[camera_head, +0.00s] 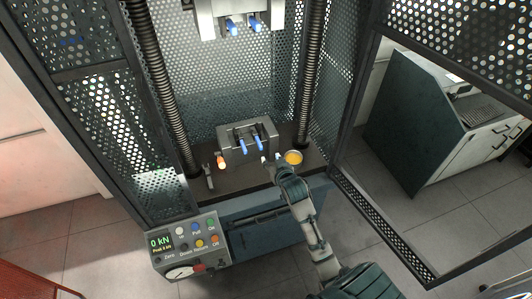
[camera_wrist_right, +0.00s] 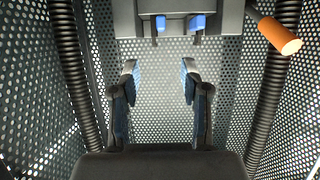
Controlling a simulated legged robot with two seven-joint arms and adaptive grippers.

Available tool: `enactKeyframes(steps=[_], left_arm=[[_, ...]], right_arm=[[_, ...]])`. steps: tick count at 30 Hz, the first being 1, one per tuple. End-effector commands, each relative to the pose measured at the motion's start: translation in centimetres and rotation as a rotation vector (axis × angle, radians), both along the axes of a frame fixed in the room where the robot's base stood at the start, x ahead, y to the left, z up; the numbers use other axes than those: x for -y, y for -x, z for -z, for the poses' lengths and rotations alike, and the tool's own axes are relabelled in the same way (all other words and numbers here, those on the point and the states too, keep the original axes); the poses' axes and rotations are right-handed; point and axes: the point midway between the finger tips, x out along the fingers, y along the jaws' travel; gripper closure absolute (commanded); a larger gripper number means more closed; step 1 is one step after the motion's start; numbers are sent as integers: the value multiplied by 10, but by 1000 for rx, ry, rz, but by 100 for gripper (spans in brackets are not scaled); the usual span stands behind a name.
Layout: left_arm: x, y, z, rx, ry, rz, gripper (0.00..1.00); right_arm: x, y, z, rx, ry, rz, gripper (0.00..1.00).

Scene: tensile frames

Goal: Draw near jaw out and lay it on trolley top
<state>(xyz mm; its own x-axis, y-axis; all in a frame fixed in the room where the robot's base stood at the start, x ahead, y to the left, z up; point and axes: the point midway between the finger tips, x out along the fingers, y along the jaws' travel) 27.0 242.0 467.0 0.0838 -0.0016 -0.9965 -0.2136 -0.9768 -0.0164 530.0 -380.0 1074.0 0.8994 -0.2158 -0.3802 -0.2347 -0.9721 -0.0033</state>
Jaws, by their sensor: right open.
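The lower grip (camera_head: 233,133) is a grey block on the frame's dark bed, with two blue-handled jaws (camera_head: 257,142) sticking out toward me. A matching upper grip (camera_head: 208,20) with two blue handles hangs above. My right gripper (camera_head: 270,160) is just in front of the lower grip, at its right. In the right wrist view its fingers (camera_wrist_right: 160,85) are open and empty, apart from a grey block (camera_wrist_right: 228,18) with blue handles (camera_wrist_right: 197,21). I cannot tell for sure which grip that is. My left gripper is not in view. No trolley is clearly identifiable.
Screw columns (camera_head: 307,75) and mesh guards (camera_head: 120,120) flank the space. A control box (camera_head: 188,247) is at front left; a red surface (camera_head: 25,280) shows bottom left.

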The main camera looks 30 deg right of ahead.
Motion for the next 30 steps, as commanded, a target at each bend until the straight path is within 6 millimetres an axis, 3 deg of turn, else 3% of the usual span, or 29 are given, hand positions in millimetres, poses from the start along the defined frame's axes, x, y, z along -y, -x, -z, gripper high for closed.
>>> enactKeyframes(steps=[18,24,30], left_arm=[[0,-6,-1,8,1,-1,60],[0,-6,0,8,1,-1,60],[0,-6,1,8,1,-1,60]], right_arm=[[28,-114,50,-3,-1,0,54],[34,-138,61,-2,0,-1,54],[35,-146,64,-1,2,-1,54]])
